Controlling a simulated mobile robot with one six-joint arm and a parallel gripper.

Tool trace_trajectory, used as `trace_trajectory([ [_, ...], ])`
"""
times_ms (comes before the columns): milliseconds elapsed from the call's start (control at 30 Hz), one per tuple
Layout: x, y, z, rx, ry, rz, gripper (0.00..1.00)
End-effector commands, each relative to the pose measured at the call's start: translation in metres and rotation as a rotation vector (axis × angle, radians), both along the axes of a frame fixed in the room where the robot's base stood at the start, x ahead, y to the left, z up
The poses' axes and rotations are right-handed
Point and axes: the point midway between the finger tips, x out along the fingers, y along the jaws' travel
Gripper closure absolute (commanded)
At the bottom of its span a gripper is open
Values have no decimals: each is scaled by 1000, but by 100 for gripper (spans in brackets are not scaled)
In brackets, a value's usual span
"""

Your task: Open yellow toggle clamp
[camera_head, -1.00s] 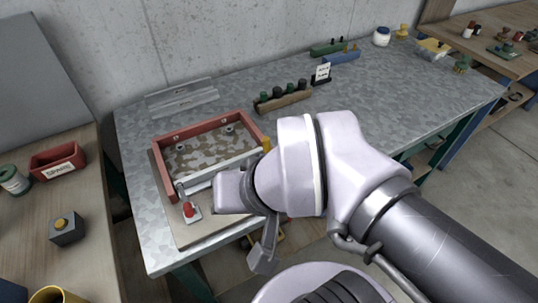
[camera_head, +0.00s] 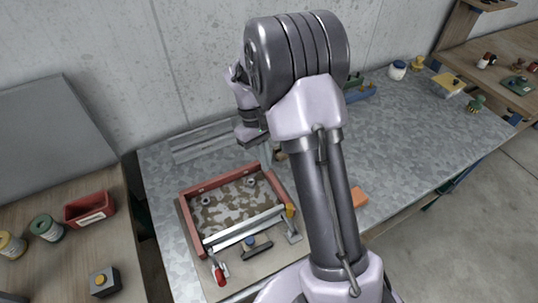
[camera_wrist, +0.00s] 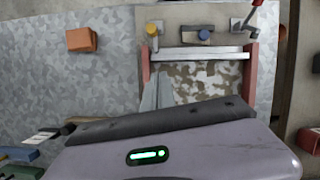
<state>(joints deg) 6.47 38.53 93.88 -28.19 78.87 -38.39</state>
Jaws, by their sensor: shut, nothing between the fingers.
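The yellow toggle clamp (camera_head: 290,211) stands at the right end of a silver bar (camera_head: 243,229) along the near side of the red frame. Its yellow handle looks upright. In the wrist view the clamp (camera_wrist: 151,30) is at the top, left of centre. The red-handled clamp (camera_head: 220,275) is at the bar's other end, its handle tilted outward; it shows at top right in the wrist view (camera_wrist: 255,8). My gripper (camera_wrist: 158,92) is shut and empty, above the frame and apart from the yellow clamp. In the head view its fingers are mostly hidden behind my arm.
The red frame (camera_head: 188,215) holds a mottled sheet (camera_head: 226,205). A blue-knobbed block (camera_head: 257,250) sits between the clamps. An orange block (camera_head: 360,198) lies on the metal table (camera_head: 420,165). A side table at left has a red bin (camera_head: 88,209).

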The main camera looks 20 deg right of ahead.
Motion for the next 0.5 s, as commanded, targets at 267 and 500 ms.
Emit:
trace_trajectory([
  [267, 1, -3, -7, 0, 20, 12, 100],
  [500, -4, -3, -19, 2, 21, 11, 100],
])
